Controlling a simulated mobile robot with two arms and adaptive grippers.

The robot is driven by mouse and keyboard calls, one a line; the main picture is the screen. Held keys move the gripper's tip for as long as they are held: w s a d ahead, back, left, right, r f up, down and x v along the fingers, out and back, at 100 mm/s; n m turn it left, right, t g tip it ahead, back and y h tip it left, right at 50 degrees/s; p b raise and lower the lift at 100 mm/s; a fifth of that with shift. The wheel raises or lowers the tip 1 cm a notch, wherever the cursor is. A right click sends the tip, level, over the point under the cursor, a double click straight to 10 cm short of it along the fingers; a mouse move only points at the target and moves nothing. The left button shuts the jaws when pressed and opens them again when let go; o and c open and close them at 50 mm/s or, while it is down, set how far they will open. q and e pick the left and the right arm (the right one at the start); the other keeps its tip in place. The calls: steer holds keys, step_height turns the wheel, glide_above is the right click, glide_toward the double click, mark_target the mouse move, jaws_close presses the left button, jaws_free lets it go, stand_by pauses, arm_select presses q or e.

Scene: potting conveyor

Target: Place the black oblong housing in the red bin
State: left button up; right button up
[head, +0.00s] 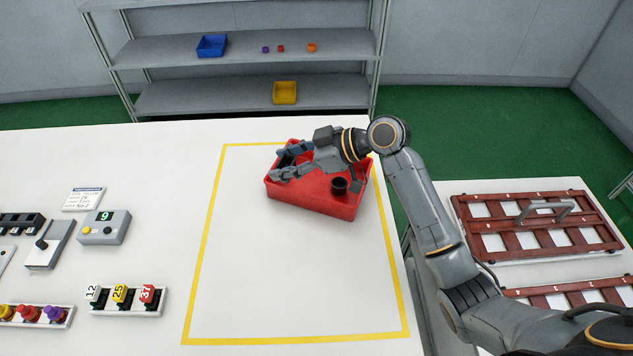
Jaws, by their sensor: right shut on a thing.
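The red bin (315,200) stands on the white table inside the yellow outline, toward its back. My right gripper (283,161) reaches in from the right and is over the bin's left part. It is shut on the black oblong housing (287,157), which shows only as a small dark patch between the fingers. The fingers hide most of the housing, and I cannot tell whether it touches the bin floor. A small black round cup-like part (339,185) is in the bin at its right side. My left gripper is not in view.
At the left of the table are a grey box with a green display (103,228), a lever box (50,245) and a numbered switch strip (125,300). Brown racks (535,225) lie on the right table. The front of the yellow outline is clear. Shelves (250,50) stand behind.

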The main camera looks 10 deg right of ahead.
steer(key=b, duration=0.7)
glide_above(316, 184)
steer(key=f, duration=0.7)
steer(key=shift+s+a+f, duration=0.1)
steer(key=shift+a+f, duration=0.05)
steer(key=shift+a, duration=0.1)
steer(key=f+b, duration=0.2)
steer(key=f, duration=0.1)
steer(key=shift+d+f+b, duration=0.3)
steer(key=shift+f+b, duration=0.1)
steer(key=shift+r, duration=0.1)
steer(key=o, duration=0.9)
steer(key=p+v, duration=0.4)
steer(key=v, duration=0.6)
steer(key=shift+d+r, duration=0.25)
steer(key=shift+d, duration=0.05)
steer(key=shift+s+d+r, duration=0.25)
steer(key=shift+d+r, duration=0.05)
steer(key=shift+d, duration=0.15)
